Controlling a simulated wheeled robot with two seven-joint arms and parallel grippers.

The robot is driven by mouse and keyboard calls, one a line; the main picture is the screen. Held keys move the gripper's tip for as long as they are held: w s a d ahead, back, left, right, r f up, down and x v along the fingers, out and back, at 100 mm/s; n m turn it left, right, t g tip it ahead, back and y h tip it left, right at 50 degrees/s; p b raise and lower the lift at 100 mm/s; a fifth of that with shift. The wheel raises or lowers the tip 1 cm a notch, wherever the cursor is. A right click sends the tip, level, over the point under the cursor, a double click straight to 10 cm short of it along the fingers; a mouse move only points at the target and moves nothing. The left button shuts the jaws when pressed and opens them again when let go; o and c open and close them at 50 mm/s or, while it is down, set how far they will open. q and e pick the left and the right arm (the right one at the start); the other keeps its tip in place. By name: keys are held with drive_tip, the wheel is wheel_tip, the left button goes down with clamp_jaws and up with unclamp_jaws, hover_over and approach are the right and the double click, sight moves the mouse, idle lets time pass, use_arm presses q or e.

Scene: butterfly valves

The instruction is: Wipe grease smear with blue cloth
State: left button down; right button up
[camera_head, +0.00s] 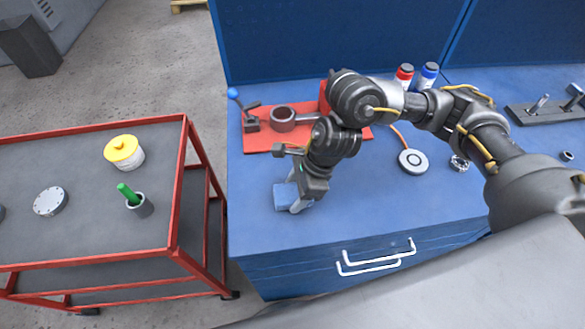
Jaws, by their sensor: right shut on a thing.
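The blue cloth (281,194) is a small folded block at the front left of the blue workbench (400,215). My right gripper (296,206) points down and is shut on the blue cloth, at or just above the bench top. I cannot tell whether the cloth touches the surface. I see no grease smear; the arm, gripper and cloth hide part of the bench. My left gripper is not in view.
A red-capped bottle (404,76) and a blue-capped bottle (428,75) stand at the back. A red-framed cart (90,240) stands left, across a gap. The bench's front middle is clear.

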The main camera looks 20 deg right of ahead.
drive_tip(key=shift+a+r+p, duration=0.15)
drive_tip(key=shift+r+p, duration=0.2)
drive_tip(key=shift+p, duration=0.1)
drive_tip(key=shift+w+r, duration=0.1)
drive_tip(key=shift+r, duration=0.85)
drive_tip(key=shift+r+p, duration=2.1)
drive_tip(key=shift+r, duration=0.7)
drive_tip(key=shift+d+f, duration=0.1)
drive_tip(key=shift+d, duration=0.1)
